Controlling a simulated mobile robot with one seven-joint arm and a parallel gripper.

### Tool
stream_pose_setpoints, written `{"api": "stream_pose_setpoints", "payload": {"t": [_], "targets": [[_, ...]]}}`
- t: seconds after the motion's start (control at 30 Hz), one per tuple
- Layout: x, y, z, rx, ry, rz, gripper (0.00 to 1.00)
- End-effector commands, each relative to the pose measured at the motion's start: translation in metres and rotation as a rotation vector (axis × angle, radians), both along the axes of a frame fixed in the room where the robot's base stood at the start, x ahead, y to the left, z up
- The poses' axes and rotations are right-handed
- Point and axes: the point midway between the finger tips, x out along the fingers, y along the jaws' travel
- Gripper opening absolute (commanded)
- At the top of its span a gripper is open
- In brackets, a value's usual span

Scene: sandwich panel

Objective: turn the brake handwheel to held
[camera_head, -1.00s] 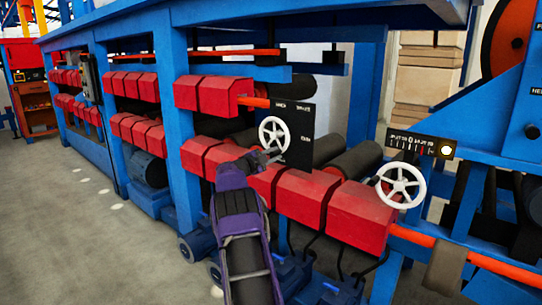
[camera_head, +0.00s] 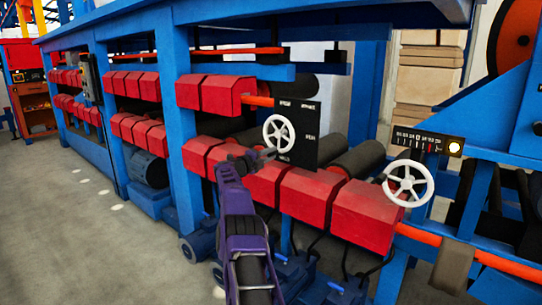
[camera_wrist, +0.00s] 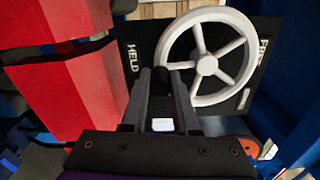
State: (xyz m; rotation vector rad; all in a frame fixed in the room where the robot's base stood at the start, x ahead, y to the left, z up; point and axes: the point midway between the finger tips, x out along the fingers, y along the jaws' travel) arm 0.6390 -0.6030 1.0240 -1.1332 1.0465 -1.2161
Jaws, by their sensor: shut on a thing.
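The brake handwheel (camera_head: 279,133) is white with several spokes, on a black panel (camera_head: 309,135). In the wrist view the wheel (camera_wrist: 205,63) fills the upper middle. The panel (camera_wrist: 146,48) has HELD printed left of the wheel and another label at its upper right. My gripper (camera_head: 266,155) is at the lower left of the wheel. In the wrist view my gripper (camera_wrist: 163,78) is shut on a dark knob (camera_wrist: 160,75) by the wheel's lower-left rim. The fingers partly hide the knob and where it joins the rim.
Red box-shaped covers (camera_head: 265,183) stand close beside and below my gripper; one red cover (camera_wrist: 75,70) fills the wrist view's left. A second white handwheel (camera_head: 408,184) is to the right, below a scale (camera_head: 416,141). Open grey floor (camera_head: 90,240) lies at left.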

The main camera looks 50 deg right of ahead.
Motion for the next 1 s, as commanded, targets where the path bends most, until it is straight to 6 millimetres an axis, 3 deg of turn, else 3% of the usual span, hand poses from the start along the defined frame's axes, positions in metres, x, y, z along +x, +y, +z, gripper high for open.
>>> {"api": "stream_pose_setpoints", "payload": {"t": [0.53, 0.57, 0.7, 1.0], "targets": [[0.0023, 0.0015, -0.0008, 0.002, -0.025, 0.005, 0.00], [0.0023, 0.0015, -0.0008, 0.002, -0.025, 0.005, 0.30], [0.0021, 0.0013, -0.0005, 0.002, -0.025, 0.004, 0.55], [0.0012, 0.0007, 0.0003, 0.002, -0.025, 0.002, 0.58]]}}
